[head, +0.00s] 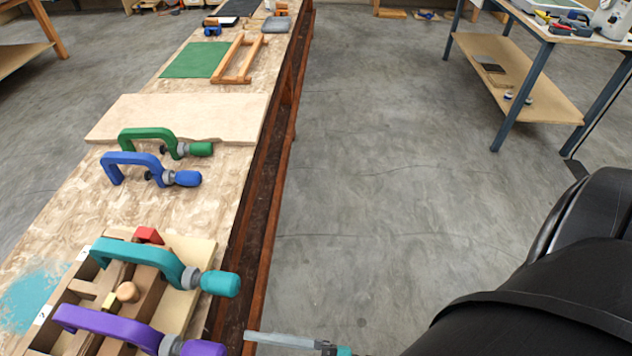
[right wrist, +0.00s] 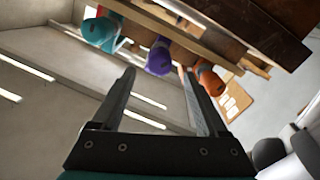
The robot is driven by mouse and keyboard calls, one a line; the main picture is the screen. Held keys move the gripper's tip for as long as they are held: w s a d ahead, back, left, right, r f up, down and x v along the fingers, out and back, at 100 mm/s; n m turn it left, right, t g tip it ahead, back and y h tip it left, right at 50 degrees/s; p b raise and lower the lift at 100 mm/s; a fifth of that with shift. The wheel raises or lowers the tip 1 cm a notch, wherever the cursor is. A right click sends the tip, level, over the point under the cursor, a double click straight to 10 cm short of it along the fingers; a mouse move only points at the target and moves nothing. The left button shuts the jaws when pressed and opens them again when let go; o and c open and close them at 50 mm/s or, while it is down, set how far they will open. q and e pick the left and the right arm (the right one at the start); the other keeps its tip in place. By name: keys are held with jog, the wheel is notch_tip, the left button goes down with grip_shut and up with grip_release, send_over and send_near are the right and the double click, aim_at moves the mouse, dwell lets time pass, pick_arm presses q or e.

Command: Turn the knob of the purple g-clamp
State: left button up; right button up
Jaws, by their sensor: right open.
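The purple g-clamp (head: 108,325) lies over the wooden form at the bottom left of the head view, its purple knob (head: 203,348) pointing right past the bench edge. In the right wrist view the purple knob (right wrist: 159,59) shows beyond my fingertips, between a teal knob and an orange knob. My right gripper (right wrist: 158,84) is open and empty, its two fingers apart and short of the knobs. In the head view one finger of my right gripper (head: 285,341) shows at the bottom, to the right of the purple knob. My left gripper is not in view.
The teal clamp (head: 140,254) sits just behind the purple one, its knob (head: 220,283) also overhanging. An orange knob (right wrist: 208,81) is on the other side. Blue (head: 130,159) and green (head: 150,134) clamps lie farther up the bench. Open floor (head: 380,200) is to the right.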

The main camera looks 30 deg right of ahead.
jog(key=v, duration=0.8)
jog(key=shift+s+d, duration=0.15)
jog(key=shift+s, duration=0.05)
